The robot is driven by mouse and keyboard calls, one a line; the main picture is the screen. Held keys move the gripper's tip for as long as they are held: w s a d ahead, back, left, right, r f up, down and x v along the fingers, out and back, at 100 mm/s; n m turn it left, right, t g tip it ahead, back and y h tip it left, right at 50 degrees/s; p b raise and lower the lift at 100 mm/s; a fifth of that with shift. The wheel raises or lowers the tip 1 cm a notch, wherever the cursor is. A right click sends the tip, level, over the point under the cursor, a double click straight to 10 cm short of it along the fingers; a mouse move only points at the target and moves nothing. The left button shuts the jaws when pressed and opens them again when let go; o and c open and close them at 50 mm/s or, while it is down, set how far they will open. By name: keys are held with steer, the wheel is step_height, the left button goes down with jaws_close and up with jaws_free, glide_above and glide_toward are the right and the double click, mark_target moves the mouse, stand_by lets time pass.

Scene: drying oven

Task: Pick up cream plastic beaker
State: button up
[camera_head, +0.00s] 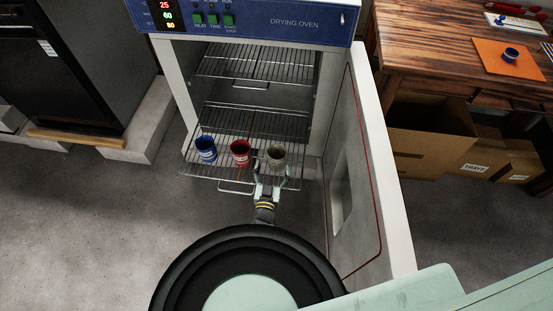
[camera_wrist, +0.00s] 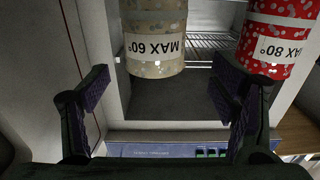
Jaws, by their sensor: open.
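The cream plastic beaker (camera_head: 277,154) stands at the right end of a row on the pulled-out rack of the drying oven. In the wrist view the speckled cream beaker (camera_wrist: 154,25) appears upside down, with a white label reading "MAX 60°". My gripper (camera_head: 272,175) is open at the front of this beaker. In the wrist view my gripper (camera_wrist: 161,72) has its fingers spread, one to each side of the beaker's near part, with visible gaps. Contact is not visible. The oven rack (camera_head: 205,173) carries the beaker.
A red beaker (camera_head: 240,155) stands just left of the cream one, and a blue beaker (camera_head: 205,150) farther left. The open oven door (camera_head: 363,160) stands close on the right. An upper rack (camera_head: 255,65) hangs above. A wooden bench (camera_head: 440,45) is at far right.

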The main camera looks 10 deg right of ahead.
mark_target(276, 161)
steer(key=shift+x, duration=0.75)
steer(key=b+x, duration=0.1)
steer(key=x, duration=0.1)
steer(key=b+x, duration=0.2)
steer(key=shift+w+d+f, duration=0.1)
steer(key=shift+d, duration=0.35)
steer(key=shift+w+d, duration=0.15)
steer(key=shift+w, duration=0.2)
steer(key=c, duration=1.1)
